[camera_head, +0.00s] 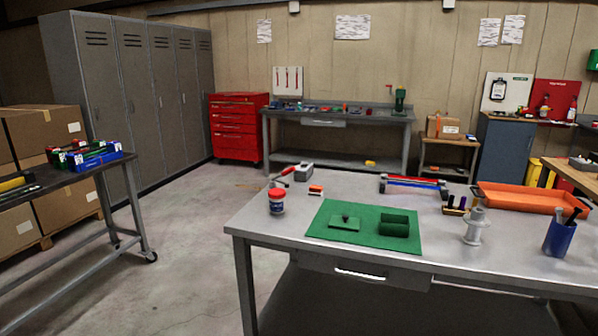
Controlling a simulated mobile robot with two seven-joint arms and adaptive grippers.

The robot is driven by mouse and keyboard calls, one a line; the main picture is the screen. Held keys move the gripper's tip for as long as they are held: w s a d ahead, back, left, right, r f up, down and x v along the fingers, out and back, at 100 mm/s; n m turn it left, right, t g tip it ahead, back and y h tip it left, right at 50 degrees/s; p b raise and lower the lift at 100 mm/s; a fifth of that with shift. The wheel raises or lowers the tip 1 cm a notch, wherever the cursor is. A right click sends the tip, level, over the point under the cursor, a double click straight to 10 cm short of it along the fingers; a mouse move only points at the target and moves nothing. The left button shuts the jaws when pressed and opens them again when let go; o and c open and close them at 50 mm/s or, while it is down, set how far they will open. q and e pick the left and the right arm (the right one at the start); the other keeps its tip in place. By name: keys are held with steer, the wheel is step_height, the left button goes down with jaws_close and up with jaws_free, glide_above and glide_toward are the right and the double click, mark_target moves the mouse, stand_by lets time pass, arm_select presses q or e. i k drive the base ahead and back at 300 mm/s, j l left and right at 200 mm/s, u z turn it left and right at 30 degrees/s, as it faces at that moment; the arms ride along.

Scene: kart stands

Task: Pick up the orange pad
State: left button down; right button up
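A small orange pad (315,189) with a pale layer lies on the grey metal workbench (264,229), near its back left edge. Neither of my grippers shows in this view.
Behind the pad are a grey block-like tool (303,172) and a red-handled tool (284,175). Green pieces sit on the mat. Red and blue bars (413,185), a grey spool (475,227), an orange tray (519,199) and a blue cup (561,238) stand further right.

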mark_target(315, 189)
steer(key=i+l, duration=0.2)
steer(key=i+l+u, duration=0.6)
steer(key=k+l, duration=0.05)
steer(key=k, duration=0.05)
